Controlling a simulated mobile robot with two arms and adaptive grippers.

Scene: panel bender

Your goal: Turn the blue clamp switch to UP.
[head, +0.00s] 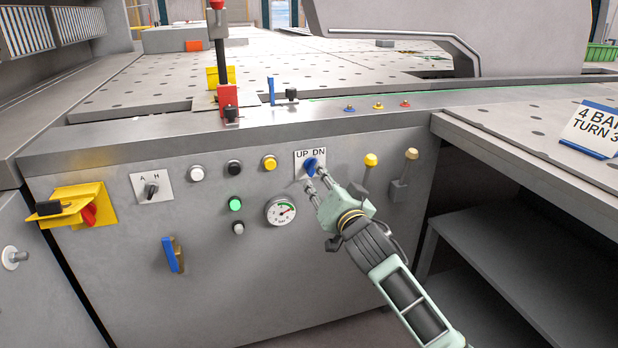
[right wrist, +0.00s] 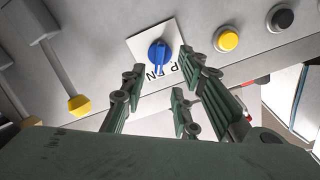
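The blue clamp switch (head: 311,166) is a small knob on a white plate (head: 303,157) marked UP and DN, on the grey front panel. In the right wrist view the blue knob (right wrist: 158,52) lies just beyond the open fingers of the right gripper (right wrist: 162,82), with part of the lettering hidden behind a finger. My left gripper is not in view.
A yellow button (head: 270,163) and a gauge (head: 281,211) are left of the switch. Two yellow-topped levers (head: 370,161) stand close on the right. A blue-handled latch (head: 172,254) and yellow main switch (head: 84,206) are farther left. The tabletop edge overhangs above.

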